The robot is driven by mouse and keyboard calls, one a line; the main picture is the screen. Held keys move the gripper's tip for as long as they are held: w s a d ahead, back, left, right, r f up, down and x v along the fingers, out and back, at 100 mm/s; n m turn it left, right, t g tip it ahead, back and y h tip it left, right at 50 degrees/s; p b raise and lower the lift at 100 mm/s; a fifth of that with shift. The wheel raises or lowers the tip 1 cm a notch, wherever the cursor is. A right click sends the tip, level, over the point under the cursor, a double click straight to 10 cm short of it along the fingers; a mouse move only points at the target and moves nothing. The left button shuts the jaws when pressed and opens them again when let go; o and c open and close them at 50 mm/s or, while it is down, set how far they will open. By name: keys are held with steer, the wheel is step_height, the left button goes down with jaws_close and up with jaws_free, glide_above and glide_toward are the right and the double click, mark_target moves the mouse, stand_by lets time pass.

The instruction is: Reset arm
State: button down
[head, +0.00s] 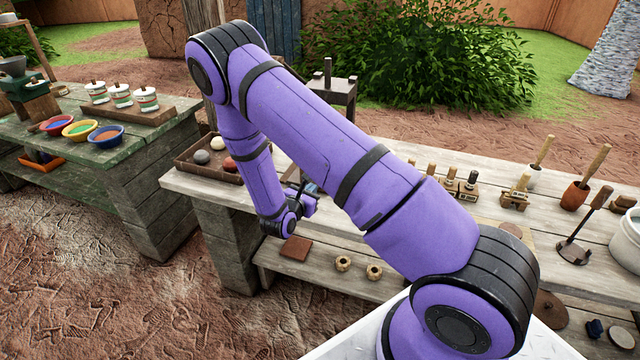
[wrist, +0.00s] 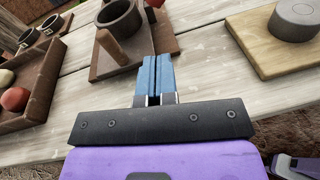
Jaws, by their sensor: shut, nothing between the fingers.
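My purple arm reaches across the head view from the lower right to the middle left. My gripper (wrist: 156,78) shows in the wrist view with its two blue fingers closed together and nothing between them. It is over the light wooden table (wrist: 205,52), close to a brown board (wrist: 125,62) that carries a dark ring-shaped piece (wrist: 120,18). In the head view my gripper (head: 312,189) is small and partly hidden beside my arm, near the table's left part.
A wooden tray (head: 184,162) with several balls is left of my gripper. A round grey piece (wrist: 293,18) sits on a pale board (wrist: 265,42) to the right. Several wooden-handled tools stand on the table's right part. The green table (head: 135,150) with bowls is further left.

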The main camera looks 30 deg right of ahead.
steer(key=shift+v, duration=2.3)
steer(key=shift+r, duration=0.2)
steer(key=s+d+r+m+g+y, duration=0.1)
steer(key=s+r+m+g, duration=0.3)
steer(key=r, duration=0.4)
steer(key=s+d+r+m+g+y, duration=0.1)
steer(key=s+d+r+m+g, duration=0.15)
steer(key=r+m, duration=0.4)
steer(key=s+d+r+m+g+y, duration=0.1)
steer(key=s+r+m+g, duration=0.25)
steer(key=r, duration=0.65)
steer(key=s+a+r+m+t+y, duration=0.3)
steer(key=s+a+r+m+y, duration=0.1)
steer(key=s+r, duration=0.4)
steer(key=s+a+r+m+t+y, duration=0.3)
steer(key=s+r, duration=0.5)
steer(key=s, duration=0.4)
steer(key=a+m+y, duration=0.1)
steer(key=m+y, duration=0.1)
steer(key=y, duration=0.1)
steer(key=shift+s+a+r+t+y, duration=0.15)
steer(key=shift+a+r+t+y, duration=0.1)
steer(key=shift+a+t+y, duration=0.15)
